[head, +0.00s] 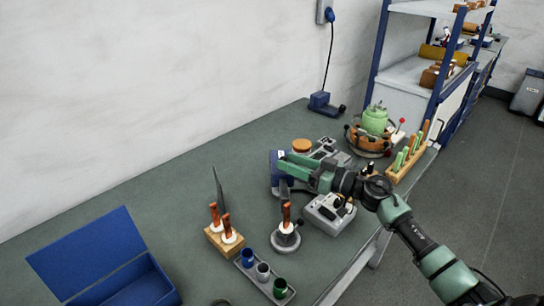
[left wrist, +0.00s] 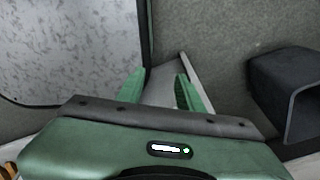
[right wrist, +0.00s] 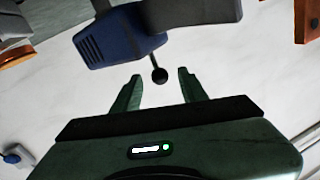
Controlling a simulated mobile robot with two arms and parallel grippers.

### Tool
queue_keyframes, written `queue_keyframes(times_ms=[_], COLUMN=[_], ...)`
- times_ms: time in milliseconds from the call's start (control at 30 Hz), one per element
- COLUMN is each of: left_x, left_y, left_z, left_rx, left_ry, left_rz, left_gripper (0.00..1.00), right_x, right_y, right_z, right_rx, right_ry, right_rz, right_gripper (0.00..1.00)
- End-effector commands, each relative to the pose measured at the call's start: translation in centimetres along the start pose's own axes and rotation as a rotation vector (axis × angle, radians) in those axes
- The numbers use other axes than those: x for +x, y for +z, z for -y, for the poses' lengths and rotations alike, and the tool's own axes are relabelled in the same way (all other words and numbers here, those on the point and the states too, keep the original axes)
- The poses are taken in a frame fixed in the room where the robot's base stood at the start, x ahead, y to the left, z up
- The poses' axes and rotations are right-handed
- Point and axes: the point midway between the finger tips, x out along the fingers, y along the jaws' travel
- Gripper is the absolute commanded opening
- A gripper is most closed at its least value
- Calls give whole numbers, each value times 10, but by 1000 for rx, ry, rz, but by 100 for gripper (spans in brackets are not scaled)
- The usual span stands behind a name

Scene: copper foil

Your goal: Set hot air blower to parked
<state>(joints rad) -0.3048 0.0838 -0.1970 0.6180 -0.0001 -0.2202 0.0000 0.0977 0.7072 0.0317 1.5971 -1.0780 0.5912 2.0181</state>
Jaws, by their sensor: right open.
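The hot air blower appears to be the blue and dark grey device (head: 276,181) on the green bench, partly hidden behind my right gripper (head: 284,163). In the right wrist view its blue vented body (right wrist: 115,40) fills the top, with a dark barrel to the right. A thin lever with a black ball knob (right wrist: 160,76) hangs from it. The knob lies between the open fingertips of my right gripper (right wrist: 160,84), and no contact shows. My left gripper (left wrist: 160,88) is open and empty in the left wrist view, outside the head view.
An orange-handled tool in a round stand (head: 286,240), a wooden tool block (head: 222,244) and a tray of cups (head: 262,272) stand near. A grey box (head: 328,212) lies under my right arm. An open blue box (head: 92,256) is at left. The bench's back left is clear.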

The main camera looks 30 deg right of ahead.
Motion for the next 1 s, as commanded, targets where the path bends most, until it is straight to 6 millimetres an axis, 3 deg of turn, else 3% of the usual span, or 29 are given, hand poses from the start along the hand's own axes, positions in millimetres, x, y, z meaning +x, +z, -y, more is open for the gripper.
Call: queue_keyframes(times_ms=[100, 300, 667, 833, 1000], left_x=[-5, -6, -6, -6, -6], left_y=[7, 0, -13, -11, -8], left_z=[-9, -9, -4, -2, -2], left_rx=[0, 1, 2, 2, 1], left_ry=[11, 11, 5, 3, 3], left_rz=[12, 3, -17, -15, -11], left_gripper=[36, 36, 36, 36, 36], right_x=[22, 46, 53, 53, 52], right_y=[-3, -2, 0, 0, 0], right_z=[1, 1, 1, 1, 1], right_rx=[2, 2, 0, 0, 0], right_ry=[-1, 0, 0, 0, 0], right_rz=[-7, -5, -2, -3, -3], right_gripper=[43, 43, 43, 0, 0])
